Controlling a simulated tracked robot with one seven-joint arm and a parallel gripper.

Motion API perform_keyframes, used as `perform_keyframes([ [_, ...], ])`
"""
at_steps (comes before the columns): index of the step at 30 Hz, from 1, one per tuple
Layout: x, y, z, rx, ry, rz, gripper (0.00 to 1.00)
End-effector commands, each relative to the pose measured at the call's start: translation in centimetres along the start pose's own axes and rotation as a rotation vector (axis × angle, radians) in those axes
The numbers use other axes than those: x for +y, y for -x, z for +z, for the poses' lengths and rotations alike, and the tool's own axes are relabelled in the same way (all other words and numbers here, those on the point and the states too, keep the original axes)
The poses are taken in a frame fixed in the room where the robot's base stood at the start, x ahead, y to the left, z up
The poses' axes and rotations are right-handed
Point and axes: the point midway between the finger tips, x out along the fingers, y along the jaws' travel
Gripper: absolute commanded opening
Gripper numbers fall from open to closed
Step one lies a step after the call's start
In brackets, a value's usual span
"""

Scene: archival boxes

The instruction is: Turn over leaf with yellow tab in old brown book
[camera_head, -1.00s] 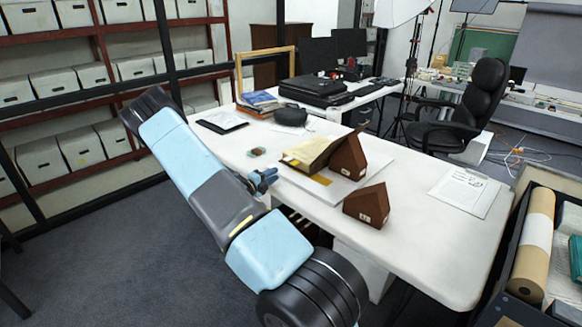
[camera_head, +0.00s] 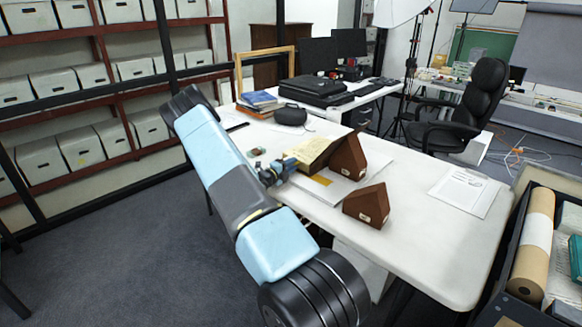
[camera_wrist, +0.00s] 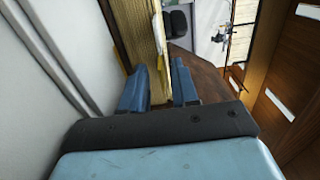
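The old brown book (camera_head: 317,152) lies open on the white table, its pale yellowed pages facing up, against a brown wedge support (camera_head: 348,157). My gripper (camera_head: 290,166) is at the book's left edge in the head view. In the wrist view my gripper (camera_wrist: 160,84) has its two blue fingers apart, with a visible gap. The thick page edges of the book (camera_wrist: 133,30) run down to the left finger. A thin yellowish strip (camera_wrist: 158,35), perhaps a leaf edge, points toward the gap.
A second brown wedge (camera_head: 366,205) stands in front of the book. A yellow strip (camera_head: 320,180) lies on the white board beside it. Printed sheets (camera_head: 464,192) lie right; the table's right part is mostly clear.

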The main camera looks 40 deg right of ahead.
Motion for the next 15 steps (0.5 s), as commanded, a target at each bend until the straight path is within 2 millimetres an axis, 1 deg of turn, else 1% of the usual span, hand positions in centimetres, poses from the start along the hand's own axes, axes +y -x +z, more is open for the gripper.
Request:
perform_keyframes([
  [3, 0.00, 0.02, 0.02, 0.000, 0.000, 0.000, 0.29],
  [12, 0.00, 0.04, 0.02, 0.000, 0.000, 0.000, 0.00],
  [15, 0.02, 0.05, 0.02, 0.000, 0.000, 0.001, 0.00],
])
